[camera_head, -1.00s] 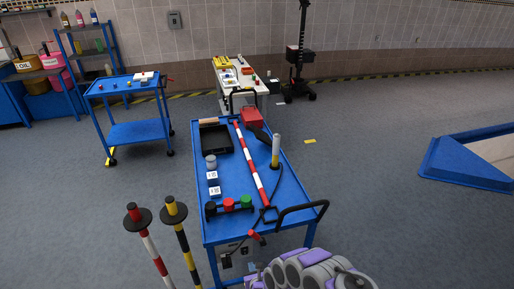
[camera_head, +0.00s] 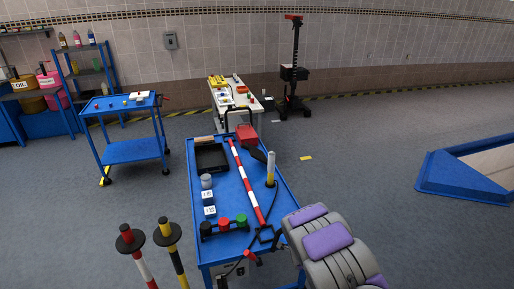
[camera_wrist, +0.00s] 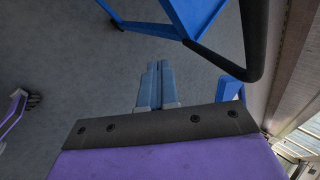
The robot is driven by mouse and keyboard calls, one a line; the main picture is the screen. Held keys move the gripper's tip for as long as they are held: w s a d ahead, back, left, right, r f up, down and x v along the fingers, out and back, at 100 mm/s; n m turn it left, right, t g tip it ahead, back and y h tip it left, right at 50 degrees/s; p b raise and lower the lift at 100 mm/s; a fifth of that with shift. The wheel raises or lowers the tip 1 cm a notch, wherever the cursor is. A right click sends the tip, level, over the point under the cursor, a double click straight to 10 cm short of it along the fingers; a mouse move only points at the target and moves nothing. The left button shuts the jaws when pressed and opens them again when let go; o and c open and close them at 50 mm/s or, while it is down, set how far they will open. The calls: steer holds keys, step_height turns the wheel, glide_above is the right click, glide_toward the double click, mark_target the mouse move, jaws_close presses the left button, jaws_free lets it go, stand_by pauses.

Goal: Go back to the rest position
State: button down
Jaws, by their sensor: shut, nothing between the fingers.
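My gripper (camera_wrist: 157,88) shows in the wrist view, with its two blue-grey fingers together and nothing between them. It points over bare grey floor, apart from the blue cart frame (camera_wrist: 187,15) and black cart handle (camera_wrist: 256,45) at the upper right of that view. In the head view my grey and purple arm is folded at the lower right, overlapping the near right corner of the blue cart (camera_head: 232,186). My fingers are not visible in the head view.
The cart carries a red-and-white bar (camera_head: 246,181), a black tray (camera_head: 211,158) and a red box (camera_head: 246,134). Two striped posts, red (camera_head: 128,238) and yellow (camera_head: 168,234), stand at its near left. A blue-edged platform (camera_head: 440,178) lies right, across open floor.

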steer(key=s+d+r+n+g, duration=0.1)
steer(key=s+d+r+n, duration=0.15)
steer(key=s+r, duration=0.4)
steer(key=s+d+r+n+g+h, duration=0.1)
steer(key=s+r+n+g, duration=0.15)
steer(key=r, duration=0.65)
steer(key=s+d+r+n+g, duration=0.1)
steer(key=s+r+n, duration=0.2)
steer(key=s+r, duration=0.4)
steer(key=s+a+r+n+g+y, duration=0.1)
steer(key=s+r+n, duration=0.3)
steer(key=s, duration=0.6)
steer(key=s+a+r+n+g, duration=0.2)
steer(key=s+a+r+n, duration=0.2)
steer(key=s, duration=0.7)
steer(key=s+a+r+n+g+y, duration=0.1)
steer(key=s+a+r+n, duration=0.2)
steer(key=s+r, duration=0.3)
steer(key=s+n, duration=0.1)
steer(key=s, duration=0.4)
steer(key=shift+a+n+y, duration=0.25)
steer(key=shift+n+y, duration=0.05)
